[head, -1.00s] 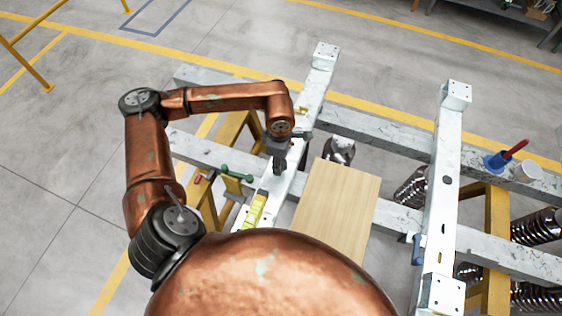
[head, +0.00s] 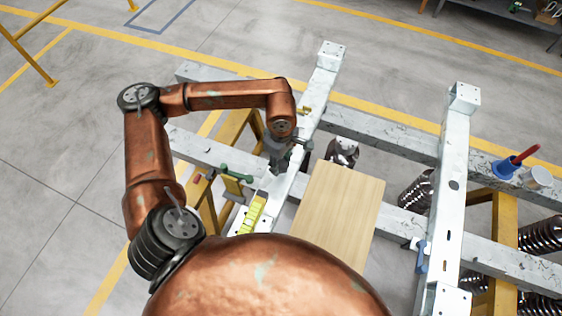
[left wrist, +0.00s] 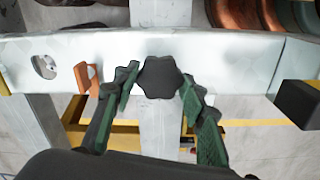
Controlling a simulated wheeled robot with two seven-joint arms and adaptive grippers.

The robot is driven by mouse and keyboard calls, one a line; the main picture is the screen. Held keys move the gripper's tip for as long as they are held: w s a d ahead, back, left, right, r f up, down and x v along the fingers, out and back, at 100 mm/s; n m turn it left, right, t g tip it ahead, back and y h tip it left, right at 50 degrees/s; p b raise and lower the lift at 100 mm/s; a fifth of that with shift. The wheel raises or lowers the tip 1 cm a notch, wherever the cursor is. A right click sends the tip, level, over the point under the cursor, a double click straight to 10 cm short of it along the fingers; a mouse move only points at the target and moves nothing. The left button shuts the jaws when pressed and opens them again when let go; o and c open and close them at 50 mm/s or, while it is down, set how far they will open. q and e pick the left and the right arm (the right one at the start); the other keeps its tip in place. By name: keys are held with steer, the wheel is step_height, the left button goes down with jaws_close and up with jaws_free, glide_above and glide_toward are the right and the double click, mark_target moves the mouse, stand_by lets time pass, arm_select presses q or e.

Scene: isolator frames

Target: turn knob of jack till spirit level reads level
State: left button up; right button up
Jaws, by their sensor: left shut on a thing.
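The black lobed jack knob (left wrist: 158,77) shows in the left wrist view, in front of a pale metal beam (left wrist: 235,62). The green-padded fingers of my left gripper (left wrist: 160,88) are on either side of it, shut on it. In the head view my left gripper (head: 279,163) is at the left white beam, and the knob is hidden under it. The yellow-green spirit level (head: 252,213) lies on that beam, nearer to me than the gripper. Its bubble is too small to read. The rest of the jack is not clear. My right gripper is not in view.
A wooden board (head: 338,212) lies just right of the level. A green-handled clamp (head: 236,174) is at the left. A blue holder with a red-handled tool (head: 505,167) and a white cup (head: 538,178) stand on the right rail.

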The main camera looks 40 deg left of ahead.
mark_target(281, 165)
arm_select(q)
steer(key=shift+s+f, duration=0.2)
steer(key=o, duration=1.2)
steer(key=shift+w+r, duration=0.1)
steer(key=shift+c, duration=0.2)
steer(key=shift+w+r, duration=0.1)
steer(key=shift+r, duration=0.4)
step_height(281, 165, up, 11)
